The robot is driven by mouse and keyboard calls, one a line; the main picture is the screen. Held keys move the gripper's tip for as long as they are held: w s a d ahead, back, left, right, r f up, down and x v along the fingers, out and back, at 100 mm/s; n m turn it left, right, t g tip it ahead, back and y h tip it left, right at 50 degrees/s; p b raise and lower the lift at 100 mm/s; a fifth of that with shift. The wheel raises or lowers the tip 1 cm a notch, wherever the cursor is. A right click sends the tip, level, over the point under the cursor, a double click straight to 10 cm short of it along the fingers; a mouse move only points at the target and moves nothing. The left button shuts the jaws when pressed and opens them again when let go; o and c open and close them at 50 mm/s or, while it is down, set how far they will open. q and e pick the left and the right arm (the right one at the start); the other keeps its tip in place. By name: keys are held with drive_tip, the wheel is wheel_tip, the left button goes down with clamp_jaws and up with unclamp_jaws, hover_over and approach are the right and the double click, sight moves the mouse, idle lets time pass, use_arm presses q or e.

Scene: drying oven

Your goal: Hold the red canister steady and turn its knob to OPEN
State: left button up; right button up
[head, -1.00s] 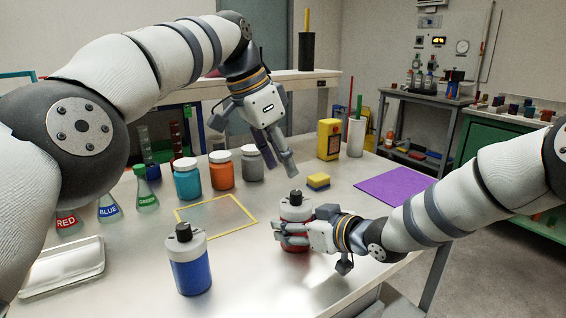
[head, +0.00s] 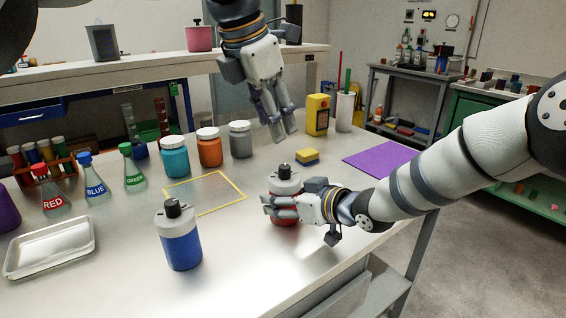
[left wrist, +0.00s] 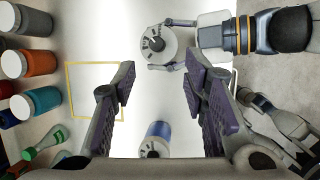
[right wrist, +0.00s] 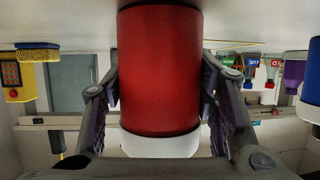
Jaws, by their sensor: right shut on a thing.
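The red canister (head: 285,220) stands upright on the metal table, with a grey-white top and a dark knob (head: 285,172). My right gripper (head: 268,207) is shut around its body from the right. In the right wrist view the red body (right wrist: 160,70) fills the space between the fingers. My left gripper (head: 282,132) is above the canister, open and empty, its fingers pointing down. In the left wrist view the canister's top and knob (left wrist: 154,43) show beyond the parted fingers. Marks around the knob are too small to read.
A blue canister (head: 182,248) stands front left. A yellow-framed square (head: 205,193), a sponge (head: 307,157) and a purple mat (head: 380,160) lie on the table. Several jars, flasks (head: 95,185) and a white tray (head: 48,247) are at left. A yellow box (head: 318,115) stands behind.

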sight(284, 167)
use_arm(q)
drive_tip(key=w+f+n, duration=0.1)
drive_tip(key=f, duration=0.2)
drive_tip(key=w+d+f+n, duration=0.1)
drive_tip(key=f+n, duration=0.1)
drive_tip(key=f, duration=0.2)
drive_tip(key=w+d+f+n, duration=0.1)
drive_tip(key=f+n, duration=0.1)
drive_tip(key=f, duration=0.1)
drive_tip(key=shift+w+f, duration=0.3)
drive_tip(key=shift+f, duration=0.1)
clamp_jaws()
